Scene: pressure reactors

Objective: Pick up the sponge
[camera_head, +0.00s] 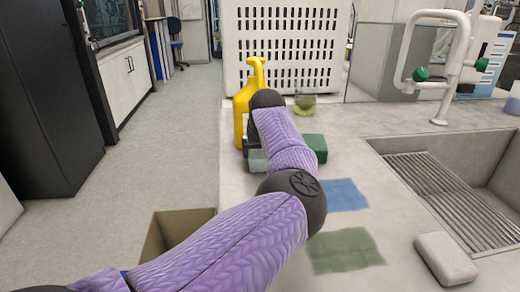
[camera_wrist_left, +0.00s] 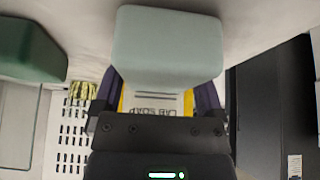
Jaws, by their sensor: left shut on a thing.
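A pale grey-green sponge (camera_wrist_left: 168,47) sits between the two fingers of my left gripper (camera_wrist_left: 157,88) in the left wrist view. The gripper is shut on it. In the head view only a part of this sponge (camera_head: 257,161) shows, low beside my arm near the counter's left edge. My left forearm hides most of the gripper there. I cannot tell whether the sponge touches the counter. A dark green sponge (camera_head: 316,146) lies just right of my arm and also shows in the left wrist view (camera_wrist_left: 28,50). My right gripper is not in view.
A yellow bottle (camera_head: 240,110) stands behind the gripper, before a white slotted rack (camera_head: 290,45). Blue (camera_head: 343,195) and green cloths (camera_head: 345,250) lie flat on the counter. A whitish sponge-like block (camera_head: 445,258) lies beside the sink (camera_head: 450,195). An open box (camera_head: 175,232) is below left.

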